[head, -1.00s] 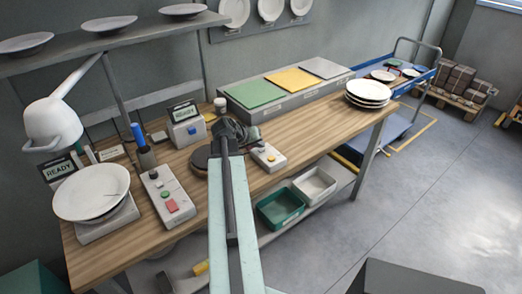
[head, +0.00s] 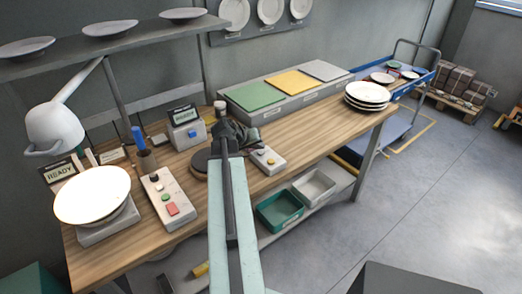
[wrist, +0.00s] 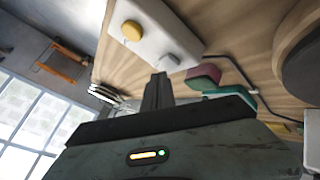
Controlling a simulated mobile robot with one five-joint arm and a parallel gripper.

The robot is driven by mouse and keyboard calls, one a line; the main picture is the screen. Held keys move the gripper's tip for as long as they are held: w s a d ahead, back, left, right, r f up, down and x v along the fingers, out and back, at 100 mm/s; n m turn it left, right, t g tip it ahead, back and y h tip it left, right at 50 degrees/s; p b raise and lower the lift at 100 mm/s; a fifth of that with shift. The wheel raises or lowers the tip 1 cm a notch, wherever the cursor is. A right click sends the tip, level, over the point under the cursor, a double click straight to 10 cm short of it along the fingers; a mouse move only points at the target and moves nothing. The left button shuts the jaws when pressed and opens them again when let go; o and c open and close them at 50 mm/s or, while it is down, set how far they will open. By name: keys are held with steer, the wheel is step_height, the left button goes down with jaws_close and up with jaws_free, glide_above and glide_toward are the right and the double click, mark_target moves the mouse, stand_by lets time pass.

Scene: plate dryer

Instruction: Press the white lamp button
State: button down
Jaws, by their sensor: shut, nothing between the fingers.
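The white lamp button (wrist: 168,60) is a small pale knob on a white box (wrist: 150,28) in the wrist view, beside a round yellow button (wrist: 131,31). The box also shows in the head view (head: 266,162), right of my gripper (head: 231,134), where I cannot make out the white button. My gripper (wrist: 158,77) is shut and empty. Its tips appear just below the white button in the wrist view; I cannot tell whether they touch it. The lamp (head: 55,125) at the left is lit over a bright plate (head: 93,194).
A control box (head: 172,200) with green and red buttons stands left of my arm. A dark round pad (head: 201,160) lies by my gripper. Green, yellow and grey panels (head: 295,85) are behind it. Stacked plates (head: 366,94) stand at the table's right end.

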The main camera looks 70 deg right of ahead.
mark_target(259, 153)
steer(key=shift+r, duration=0.1)
step_height(259, 153, up, 6)
steer(key=p, duration=0.6)
steer(key=shift+w, duration=0.1)
stand_by(2.1)
